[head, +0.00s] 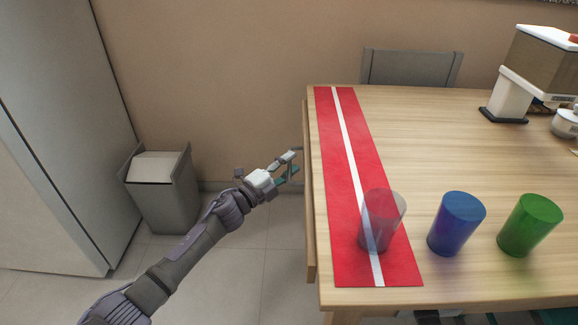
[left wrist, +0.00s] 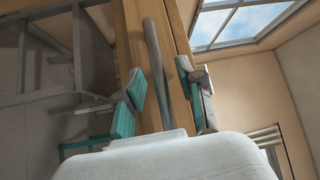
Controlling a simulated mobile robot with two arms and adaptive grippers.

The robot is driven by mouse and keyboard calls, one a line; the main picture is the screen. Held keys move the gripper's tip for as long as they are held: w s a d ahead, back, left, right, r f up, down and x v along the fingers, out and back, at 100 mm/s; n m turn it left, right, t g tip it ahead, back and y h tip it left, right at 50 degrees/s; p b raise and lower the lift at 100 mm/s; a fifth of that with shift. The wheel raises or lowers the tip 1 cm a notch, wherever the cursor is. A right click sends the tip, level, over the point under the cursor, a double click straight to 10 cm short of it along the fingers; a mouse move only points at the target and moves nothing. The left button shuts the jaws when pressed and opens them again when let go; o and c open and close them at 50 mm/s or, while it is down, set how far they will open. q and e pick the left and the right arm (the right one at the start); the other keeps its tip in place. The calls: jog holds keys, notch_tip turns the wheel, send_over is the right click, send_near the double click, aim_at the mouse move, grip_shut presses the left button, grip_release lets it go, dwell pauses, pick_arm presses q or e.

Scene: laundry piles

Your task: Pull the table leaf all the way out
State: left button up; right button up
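The wooden table (head: 450,120) has a leaf (head: 309,215) along its left side, seen as a narrow strip beside the tabletop. In the left wrist view a grey bar handle (left wrist: 153,50) runs along the wooden leaf edge (left wrist: 133,30). My left gripper (head: 293,165) is beside the leaf's left edge. In the left wrist view its teal-padded fingers (left wrist: 166,82) are apart, one on each side of the bar. I cannot tell whether either finger touches it. Only dark and teal bits, likely my right gripper, show at the head view's bottom edge.
A red runner (head: 345,180) with a white stripe lies along the table's left side. A clear cup (head: 382,220) stands on it, with a blue cup (head: 456,224) and a green cup (head: 529,225) to the right. A grey bin (head: 165,200) stands left; the floor between is clear.

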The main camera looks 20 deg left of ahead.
pick_arm(q)
grip_shut()
dwell(0.5)
jog(key=s+a+b, duration=0.1)
jog(key=s+a, duration=0.3)
jog(key=a, duration=1)
jog(key=s+a+b, duration=0.2)
jog(key=s+a, duration=0.2)
jog(key=a, duration=1.1)
pick_arm(e)
jog(key=w+a+r+t+y, duration=0.1)
jog(key=w+a+r+t, duration=0.2)
jog(key=w, duration=0.3)
jog(key=w+a+r+t+y, duration=0.1)
jog(key=w+a+r+t, duration=0.2)
jog(key=w+t, duration=0.2)
jog(key=shift+w+a+r+t, duration=0.2)
jog(key=shift+w+r+t, duration=0.15)
jog(key=shift+w, duration=0.35)
